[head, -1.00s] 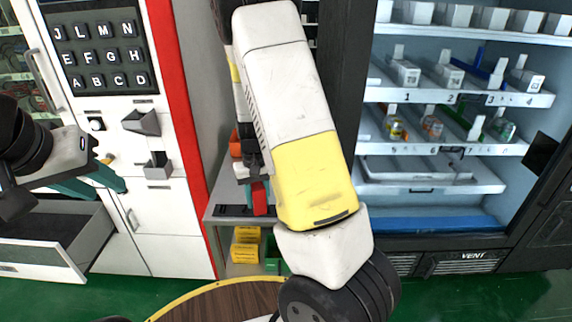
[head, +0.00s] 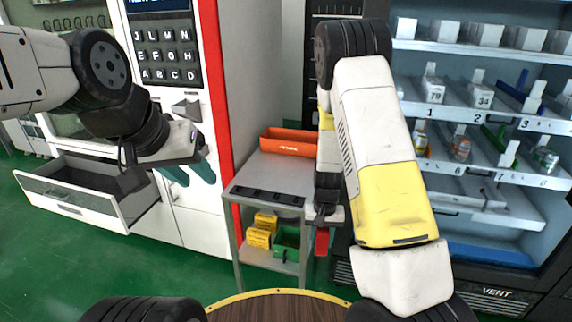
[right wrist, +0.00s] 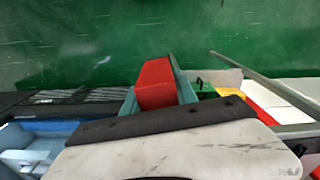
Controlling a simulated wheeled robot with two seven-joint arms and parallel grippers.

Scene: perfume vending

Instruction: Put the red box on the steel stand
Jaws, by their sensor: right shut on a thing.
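The red box (head: 322,241) is held by my right gripper (head: 321,226), to the right of the steel stand (head: 262,182) and lower than its top in the head view. In the right wrist view the red box (right wrist: 155,84) sits between the teal fingers of my right gripper (right wrist: 156,92), over green floor. The stand's grey top is mostly clear, with an orange tray (head: 290,141) at its back. My left gripper (head: 190,173) is open and empty in front of the white keypad machine.
Yellow boxes (head: 262,230) and a green bin (head: 287,240) are on the stand's lower shelf. A dark strip (head: 268,196) runs along the top's front edge. The white keypad machine (head: 198,208) stands left, the vending shelves (head: 470,120) right. An open drawer (head: 75,198) juts out at left.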

